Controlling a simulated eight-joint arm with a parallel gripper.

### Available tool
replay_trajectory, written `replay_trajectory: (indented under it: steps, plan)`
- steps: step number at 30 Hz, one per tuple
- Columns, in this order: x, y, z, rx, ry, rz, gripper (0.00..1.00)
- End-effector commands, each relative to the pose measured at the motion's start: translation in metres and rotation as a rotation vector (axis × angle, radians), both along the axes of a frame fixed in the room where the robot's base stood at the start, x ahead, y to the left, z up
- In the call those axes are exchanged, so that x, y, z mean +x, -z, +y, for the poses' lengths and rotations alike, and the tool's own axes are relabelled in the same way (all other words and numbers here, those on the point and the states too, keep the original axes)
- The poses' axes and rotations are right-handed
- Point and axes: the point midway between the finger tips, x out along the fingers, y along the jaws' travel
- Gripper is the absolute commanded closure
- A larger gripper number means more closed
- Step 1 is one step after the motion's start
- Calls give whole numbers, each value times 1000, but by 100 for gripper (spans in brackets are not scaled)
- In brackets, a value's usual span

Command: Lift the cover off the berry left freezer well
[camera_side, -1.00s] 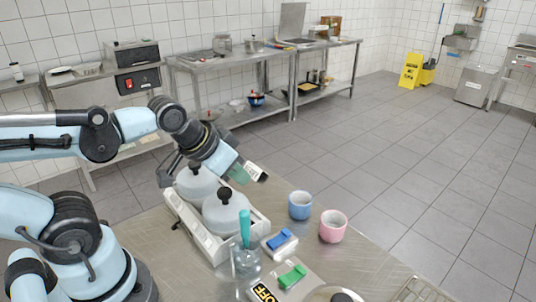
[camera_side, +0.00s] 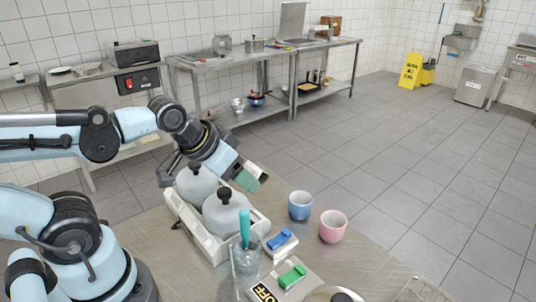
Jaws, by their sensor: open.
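A white two-well freezer box (camera_side: 200,231) stands on the steel table. Each well carries a grey domed cover with a black knob: one farther back (camera_side: 193,188), one nearer the camera (camera_side: 222,218). No flavour label is readable on either. My gripper (camera_side: 178,172) is open at the farther cover, with a dark finger at its left side by the knob. The wrist hides part of the gripper, so I cannot tell whether it touches the knob. Both covers sit on their wells.
A blue cup (camera_side: 300,206) and a pink cup (camera_side: 333,227) stand right of the box. A glass with a teal-handled tool (camera_side: 246,262), a blue-topped block (camera_side: 280,243) and a green switch (camera_side: 292,276) are in front. Table between the cups and front edge is partly clear.

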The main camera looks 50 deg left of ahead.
Motion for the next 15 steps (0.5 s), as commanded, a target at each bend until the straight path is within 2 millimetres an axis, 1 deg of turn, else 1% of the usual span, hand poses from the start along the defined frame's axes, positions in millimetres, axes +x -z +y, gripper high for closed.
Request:
replay_trajectory:
  steps: [9, 11, 15]
  plan:
    - [0, -3, 1, 18, 22, 24, 38]
    - [0, -8, 3, 50, 66, 67, 38]
    - [-5, -28, 9, 156, 261, 244, 38]
